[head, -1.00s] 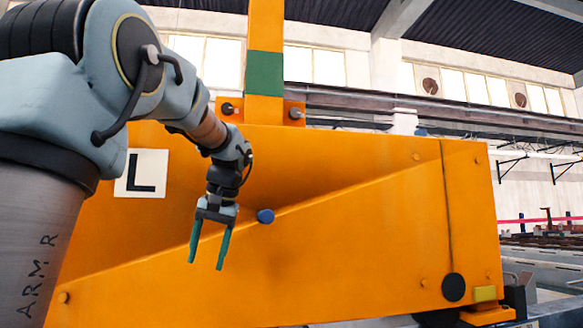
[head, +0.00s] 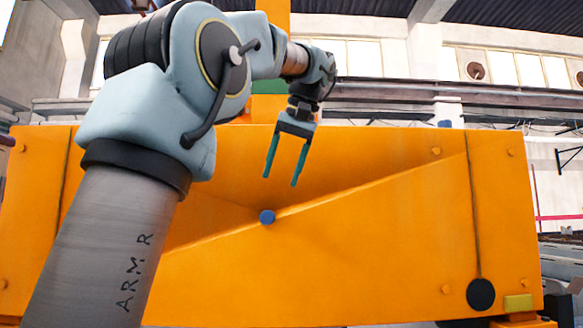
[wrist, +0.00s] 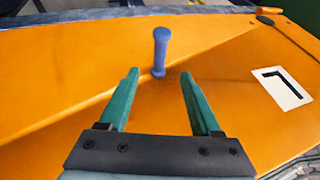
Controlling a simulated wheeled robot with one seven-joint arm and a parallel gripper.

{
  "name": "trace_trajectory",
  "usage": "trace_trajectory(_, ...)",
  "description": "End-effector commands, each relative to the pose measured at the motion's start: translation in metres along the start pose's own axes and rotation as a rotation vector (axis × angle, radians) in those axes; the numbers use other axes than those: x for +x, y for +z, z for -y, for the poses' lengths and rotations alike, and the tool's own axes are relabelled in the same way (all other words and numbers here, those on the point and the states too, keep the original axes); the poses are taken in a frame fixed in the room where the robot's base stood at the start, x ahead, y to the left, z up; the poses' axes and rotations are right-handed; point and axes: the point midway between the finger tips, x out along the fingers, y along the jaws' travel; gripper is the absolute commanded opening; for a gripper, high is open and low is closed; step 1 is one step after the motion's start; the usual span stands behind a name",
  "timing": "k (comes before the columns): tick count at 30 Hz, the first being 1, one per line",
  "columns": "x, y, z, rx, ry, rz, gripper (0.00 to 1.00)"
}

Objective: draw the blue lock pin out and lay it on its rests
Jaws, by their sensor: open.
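In the wrist view the pin (wrist: 160,50) shows a round head and a shaft whose far end meets the orange face. My gripper (head: 280,182) is open and empty, its two green fingers apart. In the head view it hangs above and slightly right of the pin. In the wrist view the pin lies just beyond the fingertips, in line with the gap, not between them. I cannot make out the rests.
A black disc (head: 481,294) hangs on a cord at the right, beside a yellow block (head: 519,302). An orange post with a green band (head: 268,107) rises behind my arm.

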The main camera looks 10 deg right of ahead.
Motion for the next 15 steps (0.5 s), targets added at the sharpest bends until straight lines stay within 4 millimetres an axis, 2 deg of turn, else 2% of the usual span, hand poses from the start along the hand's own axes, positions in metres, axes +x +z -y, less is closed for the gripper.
trace_trajectory(9, 0.055, 0.001, 0.0, 0.002, 0.0, 0.004, 0.65)
trace_trajectory(15, 0.083, 0.001, 0.0, 0.001, 0.0, 0.003, 0.65)
